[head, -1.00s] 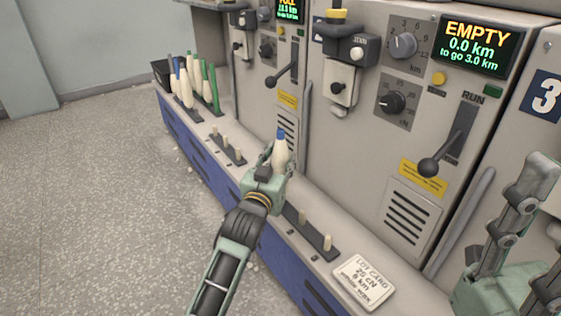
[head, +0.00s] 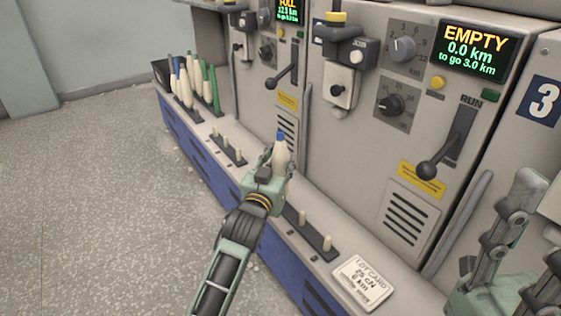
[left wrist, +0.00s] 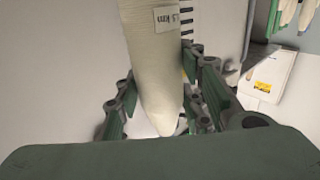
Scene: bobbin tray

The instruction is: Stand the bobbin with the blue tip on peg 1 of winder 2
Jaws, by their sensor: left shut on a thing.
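The cream bobbin with the blue tip (head: 281,146) is upright in my left gripper (head: 268,163), which is shut on it above the ledge. In the left wrist view the bobbin (left wrist: 152,60) carries a small km label and sits between the fingers; its blue tip is out of that view. The peg strip (head: 314,236) below the EMPTY machine shows two bare pegs (head: 303,216) (head: 327,243); my gripper and arm cover its far end. The bobbin's lower end is hidden in the head view. My right gripper (head: 540,215) is at the right edge, fingers apart, partly cut off.
Another strip of bare pegs (head: 227,149) lies farther along the ledge. Several white, blue-tipped and green bobbins (head: 195,85) stand at the far end by a dark bin (head: 161,73). A lot card (head: 363,283) lies at the near end. A lever (head: 427,170) juts from the machine.

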